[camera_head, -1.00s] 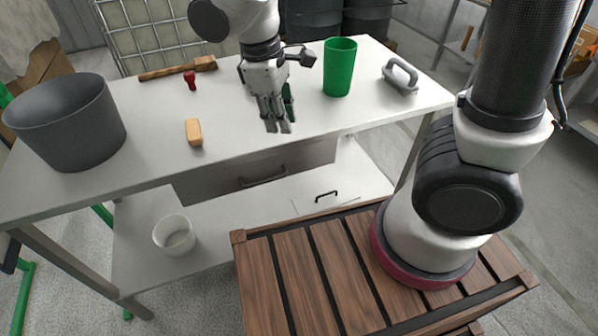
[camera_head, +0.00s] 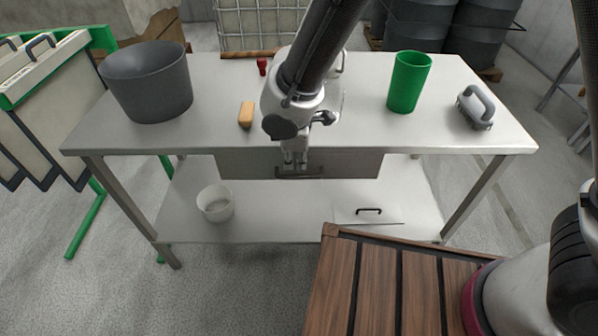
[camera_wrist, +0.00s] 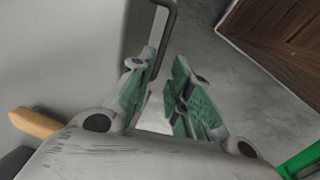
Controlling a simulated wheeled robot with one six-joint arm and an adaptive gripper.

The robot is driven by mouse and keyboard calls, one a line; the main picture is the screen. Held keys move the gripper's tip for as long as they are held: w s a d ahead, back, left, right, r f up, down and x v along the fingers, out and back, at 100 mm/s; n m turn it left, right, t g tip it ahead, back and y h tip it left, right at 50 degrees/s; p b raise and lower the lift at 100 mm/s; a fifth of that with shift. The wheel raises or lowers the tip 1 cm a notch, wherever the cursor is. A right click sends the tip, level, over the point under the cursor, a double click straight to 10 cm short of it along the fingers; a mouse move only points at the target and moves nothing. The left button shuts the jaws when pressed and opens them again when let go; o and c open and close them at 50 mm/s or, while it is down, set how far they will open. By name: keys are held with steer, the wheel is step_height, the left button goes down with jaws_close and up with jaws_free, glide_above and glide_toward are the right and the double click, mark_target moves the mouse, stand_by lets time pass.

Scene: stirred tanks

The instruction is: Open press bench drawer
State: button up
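The press bench drawer (camera_head: 352,164) is a grey front under the white bench top, and it looks closed. Its dark bar handle (camera_head: 314,174) is partly hidden by my gripper (camera_head: 295,160), which points down in front of the drawer front. In the wrist view my gripper (camera_wrist: 163,85) is open, with a gap between its green-padded fingers. The handle (camera_wrist: 167,35) runs into this gap, close to the left finger. I cannot tell whether it touches that finger.
A white bucket (camera_head: 215,204) is on the lower shelf. My wooden-slatted base lies at the front right.

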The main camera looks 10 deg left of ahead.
mark_target(295, 178)
steer(key=f, duration=0.4)
steer(key=w+f, duration=0.1)
steer(key=f, duration=0.1)
steer(key=shift+w+a+f, duration=0.1)
steer(key=shift+a+f, duration=0.1)
steer(key=shift+f, duration=0.05)
jaws_close()
